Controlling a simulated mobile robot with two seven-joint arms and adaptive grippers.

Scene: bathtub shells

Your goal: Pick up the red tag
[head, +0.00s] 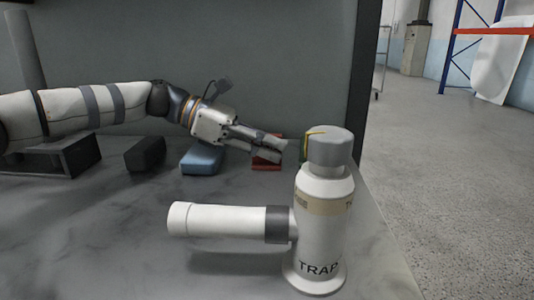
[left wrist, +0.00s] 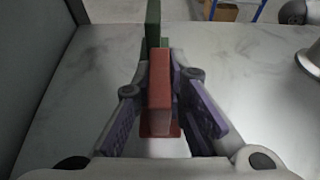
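The red tag (head: 267,164) stands on the grey marble-like top in the head view, partly covered by my left gripper (head: 281,148). In the left wrist view the red tag (left wrist: 159,85) is an upright red block on a wider red foot. My left gripper (left wrist: 160,95) reaches over it with its purple-padded fingers on either side. The fingers look open, with a narrow gap beside the tag; contact is not clear. My right gripper is not in view.
A white trap (head: 322,225) with a grey cap and side pipe stands in front. A green piece (left wrist: 153,25) stands just beyond the tag. A blue block (head: 202,160) and a black block (head: 147,154) lie to the left. A grey wall (head: 290,60) rises behind.

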